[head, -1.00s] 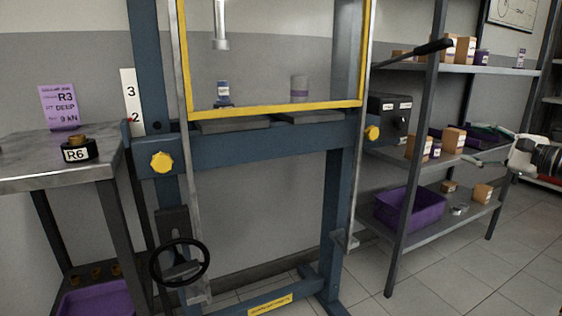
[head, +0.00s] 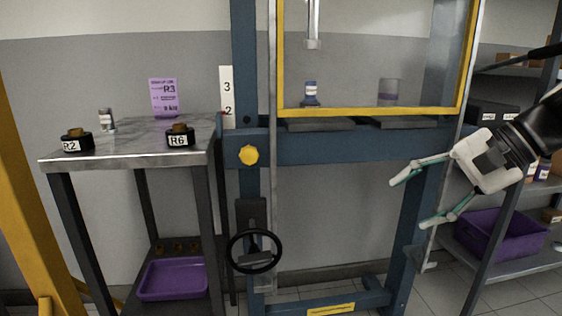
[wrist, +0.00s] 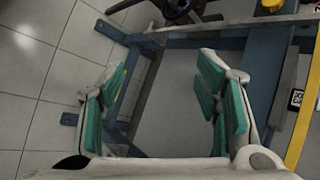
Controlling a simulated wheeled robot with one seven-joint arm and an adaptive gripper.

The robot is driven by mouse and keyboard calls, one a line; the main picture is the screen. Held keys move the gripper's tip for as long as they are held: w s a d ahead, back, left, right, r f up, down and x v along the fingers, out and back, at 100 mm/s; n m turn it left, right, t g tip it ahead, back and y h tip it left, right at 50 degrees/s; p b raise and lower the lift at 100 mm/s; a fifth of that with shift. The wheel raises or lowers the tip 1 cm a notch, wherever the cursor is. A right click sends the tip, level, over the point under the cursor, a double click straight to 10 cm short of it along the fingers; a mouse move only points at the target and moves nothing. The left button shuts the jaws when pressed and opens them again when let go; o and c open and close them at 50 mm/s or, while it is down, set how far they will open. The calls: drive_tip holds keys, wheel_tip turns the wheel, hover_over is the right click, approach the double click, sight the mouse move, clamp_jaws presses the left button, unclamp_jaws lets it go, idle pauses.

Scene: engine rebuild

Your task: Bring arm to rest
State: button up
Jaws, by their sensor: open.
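My gripper (head: 408,198) is at the right of the head view, in front of the blue press frame's right leg. Its two teal-padded fingers are spread wide, pointing left, with nothing between them. In the wrist view my gripper (wrist: 160,100) shows both fingers apart, with the floor and the press's base beyond them. The arm comes in from the right edge of the head view.
The blue press (head: 340,147) with its yellow-edged guard stands close by in the middle. A steel table (head: 125,157) at left holds fixtures R2 (head: 76,141) and R6 (head: 180,136). A shelf with a purple bin (head: 500,236) stands at right.

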drive_tip(key=s+a+f+n+g+h, duration=0.25)
drive_tip(key=s+a, duration=0.25)
drive_tip(key=s, duration=0.3)
drive_tip(key=s+a+f+n+g+h, duration=0.1)
drive_tip(key=s+a+f+n+g, duration=0.15)
drive_tip(key=s+a, duration=0.4)
drive_tip(key=s+d+f+n+h, duration=0.2)
drive_tip(key=s+n, duration=0.1)
drive_tip(key=s, duration=0.3)
drive_tip(key=s+d+f+n+h, duration=0.2)
drive_tip(key=s+f, duration=0.1)
drive_tip(key=s, duration=0.4)
wheel_tip(320, 180, up, 37)
drive_tip(key=t+p, duration=0.4)
drive_tip(key=p, duration=3.1)
drive_tip(key=shift+w+d+n, duration=0.3)
drive_tip(key=shift+r, duration=0.1)
